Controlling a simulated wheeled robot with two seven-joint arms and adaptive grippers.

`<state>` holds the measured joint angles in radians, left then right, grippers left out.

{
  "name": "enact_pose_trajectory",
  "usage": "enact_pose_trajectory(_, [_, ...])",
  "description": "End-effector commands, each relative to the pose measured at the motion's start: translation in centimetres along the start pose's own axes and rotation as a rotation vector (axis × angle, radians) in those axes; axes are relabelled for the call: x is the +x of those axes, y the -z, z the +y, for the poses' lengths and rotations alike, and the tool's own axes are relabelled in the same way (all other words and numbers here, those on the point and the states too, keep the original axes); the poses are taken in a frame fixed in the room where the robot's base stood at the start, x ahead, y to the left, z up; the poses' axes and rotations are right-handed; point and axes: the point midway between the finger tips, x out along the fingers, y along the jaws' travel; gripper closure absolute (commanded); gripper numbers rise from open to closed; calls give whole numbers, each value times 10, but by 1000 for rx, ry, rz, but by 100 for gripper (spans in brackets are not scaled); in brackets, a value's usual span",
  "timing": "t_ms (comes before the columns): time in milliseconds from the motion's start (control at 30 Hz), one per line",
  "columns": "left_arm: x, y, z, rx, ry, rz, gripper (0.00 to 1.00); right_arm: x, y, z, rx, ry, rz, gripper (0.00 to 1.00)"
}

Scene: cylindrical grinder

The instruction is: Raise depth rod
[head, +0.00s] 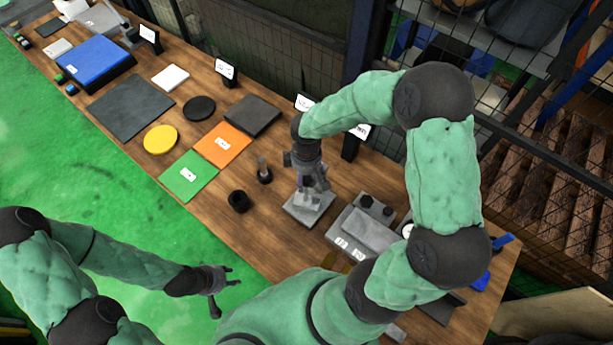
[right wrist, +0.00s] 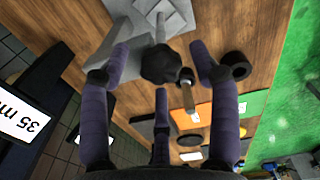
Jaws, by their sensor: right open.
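A device with a grey stepped base (head: 308,208) stands on the wooden bench; its base also shows in the right wrist view (right wrist: 150,18). A dark lobed knob (right wrist: 161,63) tops it in the right wrist view. I cannot make out the depth rod itself. My right gripper (head: 313,178) is over this device; in the right wrist view its three fingers (right wrist: 160,80) are spread open around the knob, with visible gaps and nothing held. My left gripper (head: 222,289) is open and empty over the green floor, off the bench's front edge.
A small post on a dark foot (head: 264,174) and a black ring (head: 238,201) stand left of the device. A grey block with dark knobs (head: 362,225) is close on its right. Orange (head: 222,145) and green (head: 188,176) plates lie further left. A mesh fence runs behind.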

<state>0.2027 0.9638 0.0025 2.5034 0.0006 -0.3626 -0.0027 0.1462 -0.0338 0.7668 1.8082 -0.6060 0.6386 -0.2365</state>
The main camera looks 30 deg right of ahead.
Motion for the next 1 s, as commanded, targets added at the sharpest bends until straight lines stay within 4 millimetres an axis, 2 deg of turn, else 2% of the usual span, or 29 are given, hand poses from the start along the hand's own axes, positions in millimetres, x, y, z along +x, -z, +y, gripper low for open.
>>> enact_pose_trajectory(300, [0, 0, 0, 0, 0, 0, 60, 3, 0, 0, 0, 0, 1, 38])
enact_pose_trajectory(333, [0, 0, 0, 0, 0, 0, 60, 3, 0, 0, 0, 0, 1, 41])
enact_pose_trajectory(533, [0, 0, 0, 0, 0, 0, 60, 3, 0, 0, 0, 0, 1, 97])
enact_pose_trajectory(567, [0, 0, 0, 0, 0, 0, 60, 3, 0, 0, 0, 0, 0, 100])
enact_pose_trajectory(767, [-2, 0, 1, 0, 0, 0, 60, -1, 0, 0, 0, 0, 0, 100])
enact_pose_trajectory(1000, [-20, -1, 7, 0, 0, 0, 60, -33, 0, 1, 1, -2, 1, 100])
